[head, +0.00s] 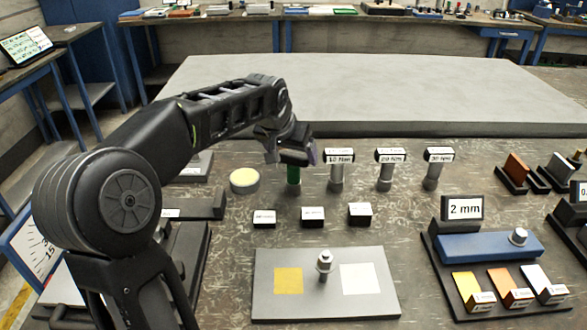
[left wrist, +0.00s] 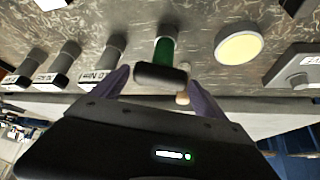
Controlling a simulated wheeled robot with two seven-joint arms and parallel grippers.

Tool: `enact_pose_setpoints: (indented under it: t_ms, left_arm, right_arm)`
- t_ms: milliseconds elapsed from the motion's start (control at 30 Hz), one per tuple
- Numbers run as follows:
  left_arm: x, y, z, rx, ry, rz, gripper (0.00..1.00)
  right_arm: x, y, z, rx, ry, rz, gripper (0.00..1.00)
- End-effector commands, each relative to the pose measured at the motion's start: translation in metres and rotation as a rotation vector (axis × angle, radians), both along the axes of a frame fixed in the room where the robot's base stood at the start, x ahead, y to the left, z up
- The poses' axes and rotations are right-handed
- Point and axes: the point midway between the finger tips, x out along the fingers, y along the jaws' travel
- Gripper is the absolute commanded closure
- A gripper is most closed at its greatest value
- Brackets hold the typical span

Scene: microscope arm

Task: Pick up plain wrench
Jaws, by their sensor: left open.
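An unlabelled upright tool with a green shaft (head: 294,175), which looks like the plain wrench, stands in the row of wrenches. In the left wrist view its green shaft (left wrist: 165,49) and dark top (left wrist: 160,74) show clearly. My left gripper (head: 300,152) is open at the top of this tool. In the left wrist view its two purple fingers (left wrist: 158,80) lie on either side of the dark top. I cannot tell whether they touch it. In the head view the gripper hides the tool's top. My right gripper is not in view.
Wrenches labelled 10 Nm (head: 338,175), 20 Nm (head: 385,175) and 30 Nm (head: 433,172) stand close to the right. A pale yellow round pad (head: 244,181) lies to the left. Small label blocks (head: 312,217) and a grey plate (head: 325,303) with a metal bolt (head: 324,262) are in front.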

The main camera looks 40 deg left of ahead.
Motion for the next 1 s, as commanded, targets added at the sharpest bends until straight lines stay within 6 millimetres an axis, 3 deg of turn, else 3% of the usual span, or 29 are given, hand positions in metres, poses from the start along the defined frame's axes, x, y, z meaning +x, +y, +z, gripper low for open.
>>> enact_pose_setpoints:
  t_ms: [300, 900, 1000]
  left_arm:
    - [0.021, 0.005, -0.035, -0.002, 0.0, 0.001, 0.16]
    - [0.022, 0.005, -0.036, -0.001, 0.0, 0.0, 0.16]
    - [0.022, 0.005, -0.036, -0.001, 0.0, 0.0, 0.23]
  right_arm:
    - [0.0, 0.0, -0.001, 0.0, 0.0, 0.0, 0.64]
    - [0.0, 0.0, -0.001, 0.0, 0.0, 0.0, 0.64]
    - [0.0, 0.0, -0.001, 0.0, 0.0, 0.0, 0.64]
